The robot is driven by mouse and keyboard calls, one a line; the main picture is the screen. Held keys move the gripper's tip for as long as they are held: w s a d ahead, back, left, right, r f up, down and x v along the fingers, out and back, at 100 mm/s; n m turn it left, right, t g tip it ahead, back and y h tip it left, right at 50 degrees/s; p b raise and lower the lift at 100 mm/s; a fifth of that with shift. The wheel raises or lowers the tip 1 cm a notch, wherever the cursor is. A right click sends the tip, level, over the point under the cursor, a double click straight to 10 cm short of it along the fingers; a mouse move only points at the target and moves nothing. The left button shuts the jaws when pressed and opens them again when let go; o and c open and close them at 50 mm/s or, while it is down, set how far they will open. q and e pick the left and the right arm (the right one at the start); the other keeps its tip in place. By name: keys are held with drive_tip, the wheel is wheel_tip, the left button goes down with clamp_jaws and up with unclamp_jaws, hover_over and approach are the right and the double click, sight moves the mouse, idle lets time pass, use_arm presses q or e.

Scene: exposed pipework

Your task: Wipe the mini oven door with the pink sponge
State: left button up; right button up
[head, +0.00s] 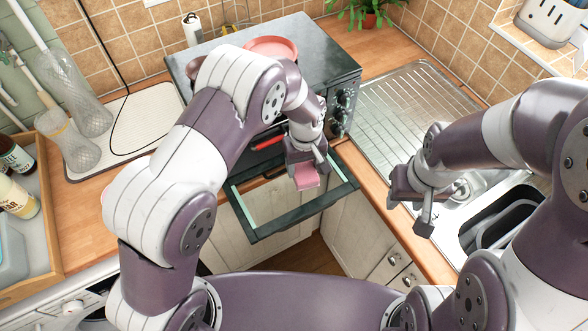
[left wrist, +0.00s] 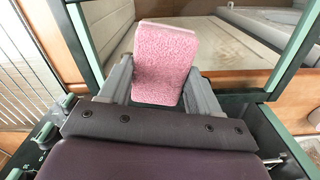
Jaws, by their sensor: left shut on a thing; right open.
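The mini oven (head: 335,75) is a dark box on the wooden counter, with knobs on its right side. Its door (head: 290,219) hangs open, a dark frame with a pale green inner edge. My left gripper (head: 306,172) is shut on the pink sponge (head: 307,180) over the opened door. In the left wrist view the sponge (left wrist: 163,62) sits between both fingers, slightly tilted, and the door frame (left wrist: 285,62) shows behind it. I cannot tell whether the sponge touches the door. My right gripper (head: 412,205) is open and empty near the sink.
A pink dish (head: 272,48) sits on the oven top. A ribbed metal drainer (head: 415,105) and a sink with a black basin (head: 497,222) are at the right. Glass bottles (head: 80,150) and a wooden tray (head: 45,215) with bottles stand at the left. A potted plant (head: 369,18) is behind.

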use_arm(q)
drive_tip(key=shift+d, duration=0.1)
drive_tip(key=shift+s+a+r+p, duration=0.1)
drive_tip(key=shift+s+a+p, duration=0.3)
drive_tip(key=shift+a, duration=0.2)
drive_tip(key=shift+s+a+r+p, duration=0.1)
drive_tip(key=shift+s+a+p, duration=0.2)
drive_tip(key=shift+a, duration=0.3)
drive_tip(key=shift+s+a+f+p, duration=0.15)
drive_tip(key=shift+s+a+p, duration=0.1)
drive_tip(key=shift+s+a, duration=0.65)
drive_tip(key=shift+s+a+f+p, duration=0.2)
drive_tip(key=shift+s+a, duration=0.4)
drive_tip(key=shift+a, duration=0.55)
drive_tip(key=shift+s+a+r+p, duration=0.1)
drive_tip(key=shift+s+a+p, duration=0.25)
drive_tip(key=shift+s+a, duration=0.3)
drive_tip(key=shift+s+a+r+p, duration=0.1)
drive_tip(key=shift+s+a+p, duration=0.3)
drive_tip(key=shift+a, duration=0.45)
drive_tip(key=shift+a+f, duration=0.1)
drive_tip(key=shift+a, duration=0.05)
drive_tip(key=shift+r, duration=0.2)
wheel_tip(320, 180, up, 6)
drive_tip(key=p, duration=0.4)
drive_tip(key=shift+f+p, duration=0.15)
drive_tip(key=shift+p, duration=0.25)
